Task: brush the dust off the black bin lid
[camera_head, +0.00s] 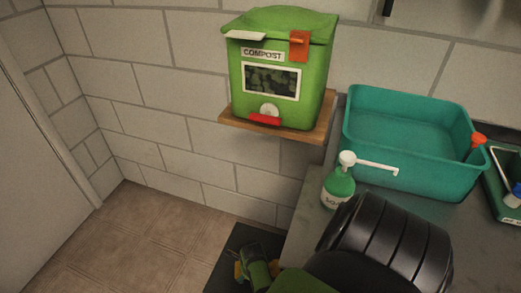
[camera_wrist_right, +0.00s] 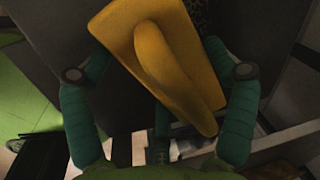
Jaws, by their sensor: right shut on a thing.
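A flat black surface (camera_head: 232,243), seemingly the bin lid, shows at the bottom middle of the head view. My right gripper (camera_head: 256,264) is over it and hides part of it. In the wrist view the right gripper (camera_wrist_right: 158,72) has its two green fingers on either side of a yellow brush (camera_wrist_right: 128,32) and is shut on it. My left gripper is not in view.
A green compost bin (camera_head: 284,50) stands on a wooden wall shelf (camera_head: 228,122). On the grey counter (camera_head: 310,210) are a green pump bottle (camera_head: 338,188) and a teal basin (camera_head: 410,178). A green tray (camera_head: 500,205) is at the far right. The tiled floor (camera_head: 140,245) at left is clear.

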